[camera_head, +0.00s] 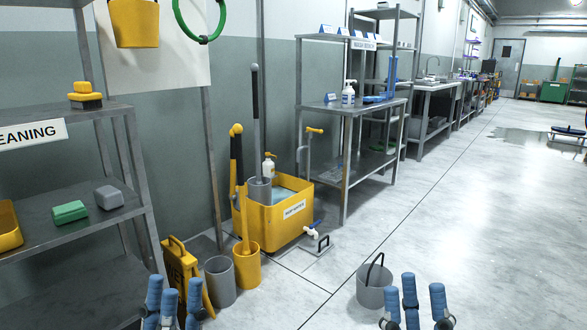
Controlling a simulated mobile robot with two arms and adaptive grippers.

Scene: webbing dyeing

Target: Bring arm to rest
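My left gripper (170,300) shows at the bottom edge, left of the middle, in front of the cleaning shelf. Its blue fingers are spread apart and I see nothing between them. My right gripper (415,300) shows at the bottom edge, right of the middle. Its blue fingers are also spread, with nothing seen between them. A grey bucket with a dark handle (371,286) stands on the floor just behind and left of the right gripper, seemingly apart from it. The arms themselves are cut off by the lower frame edge.
The cleaning shelf (75,193) stands at the left. A yellow wet-floor sign (180,268), a grey bin (220,280) and a yellow bucket (247,266) stand near the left gripper. Behind is a yellow mop tub (265,226).

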